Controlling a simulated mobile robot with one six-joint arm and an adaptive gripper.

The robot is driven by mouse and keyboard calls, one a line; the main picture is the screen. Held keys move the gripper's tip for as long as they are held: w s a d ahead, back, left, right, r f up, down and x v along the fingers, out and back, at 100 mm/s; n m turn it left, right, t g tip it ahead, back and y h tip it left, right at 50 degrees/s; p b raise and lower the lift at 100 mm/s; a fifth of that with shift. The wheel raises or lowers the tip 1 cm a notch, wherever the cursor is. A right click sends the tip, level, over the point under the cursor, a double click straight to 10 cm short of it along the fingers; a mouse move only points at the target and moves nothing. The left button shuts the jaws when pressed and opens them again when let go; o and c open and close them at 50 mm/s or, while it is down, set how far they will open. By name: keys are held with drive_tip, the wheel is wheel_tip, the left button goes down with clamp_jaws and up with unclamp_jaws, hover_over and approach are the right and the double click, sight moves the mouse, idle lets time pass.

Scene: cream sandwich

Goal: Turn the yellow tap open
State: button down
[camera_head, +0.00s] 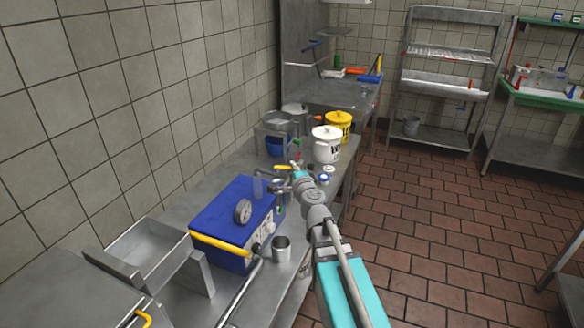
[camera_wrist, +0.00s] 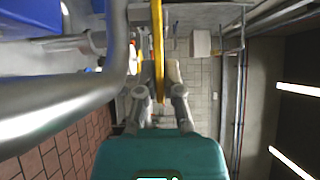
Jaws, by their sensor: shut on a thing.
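The yellow tap handle (camera_head: 283,167) shows as a short yellow bar at my gripper's tip, beyond the blue box. In the wrist view the yellow tap handle (camera_wrist: 158,40) is a long thin bar running between the fingers. My gripper (camera_head: 295,173) reaches over the steel counter from the lower right. In the wrist view my gripper (camera_wrist: 159,78) is shut on the yellow handle. The fingers hide part of the tap in the head view, so the tap's body is hard to make out.
A blue box (camera_head: 232,205) with a gauge and a yellow bar (camera_head: 220,243) stands left of my arm. A steel cup (camera_head: 281,249) is close by. White (camera_head: 326,146) and yellow (camera_head: 339,122) lidded pots stand beyond my gripper. A thick metal pipe (camera_wrist: 60,105) crosses the wrist view's left.

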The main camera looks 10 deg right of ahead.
drive_tip(key=shift+s+a+m+h, duration=0.25)
drive_tip(key=shift+m+h, duration=0.25)
drive_tip(key=shift+h, duration=0.3)
drive_tip(key=c, duration=0.8)
unclamp_jaws()
drive_tip(key=shift+s+d, duration=0.1)
drive_tip(key=shift+s, duration=0.1)
